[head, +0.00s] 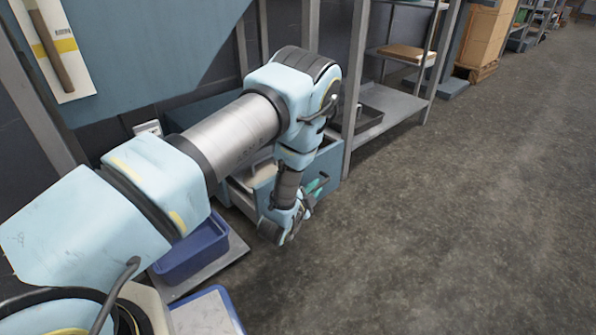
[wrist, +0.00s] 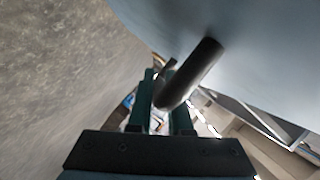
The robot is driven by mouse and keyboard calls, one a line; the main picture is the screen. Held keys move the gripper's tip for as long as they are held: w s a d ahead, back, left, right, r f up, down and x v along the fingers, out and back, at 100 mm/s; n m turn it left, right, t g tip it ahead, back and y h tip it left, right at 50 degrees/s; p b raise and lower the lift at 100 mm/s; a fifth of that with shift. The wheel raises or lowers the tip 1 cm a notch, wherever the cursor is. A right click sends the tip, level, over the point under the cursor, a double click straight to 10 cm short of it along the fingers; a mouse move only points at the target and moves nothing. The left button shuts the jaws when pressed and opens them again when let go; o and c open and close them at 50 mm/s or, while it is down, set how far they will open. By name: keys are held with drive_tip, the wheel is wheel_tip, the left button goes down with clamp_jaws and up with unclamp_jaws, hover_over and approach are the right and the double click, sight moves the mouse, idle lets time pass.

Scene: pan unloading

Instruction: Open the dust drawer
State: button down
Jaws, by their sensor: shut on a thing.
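The dust drawer is a low blue-grey box; its front panel (head: 328,162) faces the aisle, partly behind my arm. Its pale inside shows left of my wrist in the head view, so it stands at least partly out. My gripper (head: 317,186) is at the front panel with its teal fingers. In the wrist view my gripper (wrist: 160,112) is shut on a dark round bar handle (wrist: 195,70), which runs between the fingers. The blue-grey panel (wrist: 240,40) fills the upper right there. The far end of the grip is hidden.
A metal shelf rack (head: 395,108) stands just beyond the drawer. The grey floor (head: 450,220) to the right is clear.

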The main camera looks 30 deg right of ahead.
drive_tip(key=s+d+p, duration=0.2)
drive_tip(key=s, duration=1)
drive_tip(key=shift+s+d, duration=0.15)
drive_tip(key=c, duration=0.8)
unclamp_jaws()
drive_tip(key=shift+c, duration=0.2)
drive_tip(key=p+v, duration=0.4)
drive_tip(key=v, duration=0.6)
drive_tip(key=shift+s+a, duration=0.2)
drive_tip(key=shift+a, duration=0.1)
drive_tip(key=shift+r, duration=0.15)
